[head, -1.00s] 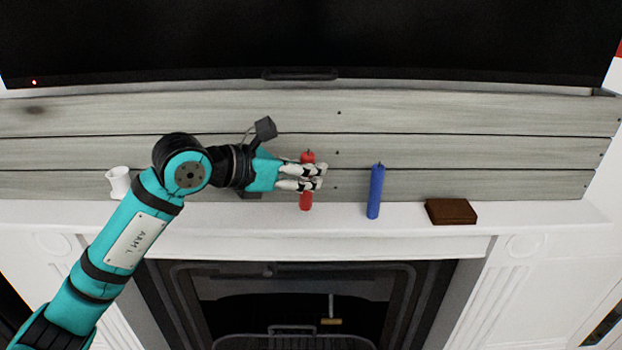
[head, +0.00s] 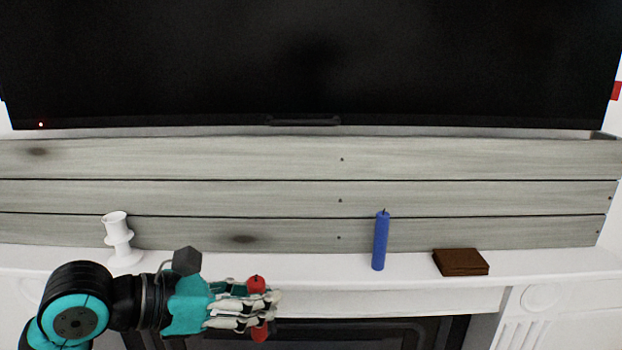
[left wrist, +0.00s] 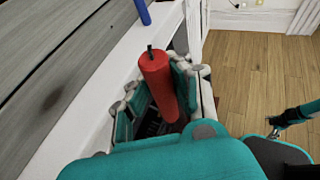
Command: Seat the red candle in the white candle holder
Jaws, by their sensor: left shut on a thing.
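The red candle (head: 257,284) is held upright in my left gripper (head: 250,308), in front of the mantel shelf in the head view. The left wrist view shows the red candle (left wrist: 158,82) between the fingers of my left gripper (left wrist: 160,97), its wick end up. The fingers hide the candle's middle. The white candle holder (head: 118,238) stands upright and empty-looking on the shelf at the left, apart from the gripper and to its upper left.
A blue candle (head: 380,240) stands on the mantel shelf (head: 330,264) right of the gripper; its lower part shows in the left wrist view (left wrist: 143,12). A brown block (head: 461,262) lies further right. Plank wall and a black screen (head: 310,60) rise behind. The shelf between holder and blue candle is clear.

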